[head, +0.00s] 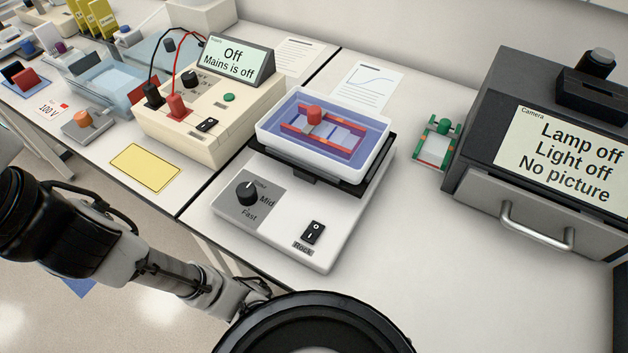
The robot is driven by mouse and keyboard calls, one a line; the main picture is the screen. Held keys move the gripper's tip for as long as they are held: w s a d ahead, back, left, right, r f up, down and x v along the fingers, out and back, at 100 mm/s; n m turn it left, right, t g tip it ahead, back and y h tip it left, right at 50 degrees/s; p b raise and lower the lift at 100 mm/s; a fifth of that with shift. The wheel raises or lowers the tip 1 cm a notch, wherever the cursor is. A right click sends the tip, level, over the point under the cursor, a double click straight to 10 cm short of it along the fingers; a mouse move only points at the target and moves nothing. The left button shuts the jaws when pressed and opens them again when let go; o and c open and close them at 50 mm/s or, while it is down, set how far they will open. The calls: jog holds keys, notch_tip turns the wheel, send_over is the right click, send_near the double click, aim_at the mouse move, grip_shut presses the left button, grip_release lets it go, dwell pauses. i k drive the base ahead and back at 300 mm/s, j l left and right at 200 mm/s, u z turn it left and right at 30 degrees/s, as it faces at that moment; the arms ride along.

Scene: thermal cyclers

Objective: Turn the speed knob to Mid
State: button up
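The speed knob (247,192) is a black dial on a grey panel at the left front of the white rocker (282,232). The label Mid (267,202) is to its right, Fast is below it, and a smaller label, partly hidden by the knob, is above. A pale mark on the knob points upward, toward the smaller label and not toward Mid. Nothing touches the knob. My arm crosses the lower left, below the rocker. My gripper's fingers do not show.
A black rock switch (313,232) is right of the knob. A tray (325,135) of blue liquid sits on the rocker's platform. A cream power supply (210,120) stands to the left, a dark camera box (545,150) to the right. Bench lies clear right of the rocker.

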aim_at(246, 194)
jog(key=k+l+u, duration=0.1)
jog(key=l+u, duration=0.3)
jog(key=k+l+u, duration=0.15)
jog(key=l+u, duration=0.25)
jog(key=j, duration=0.1)
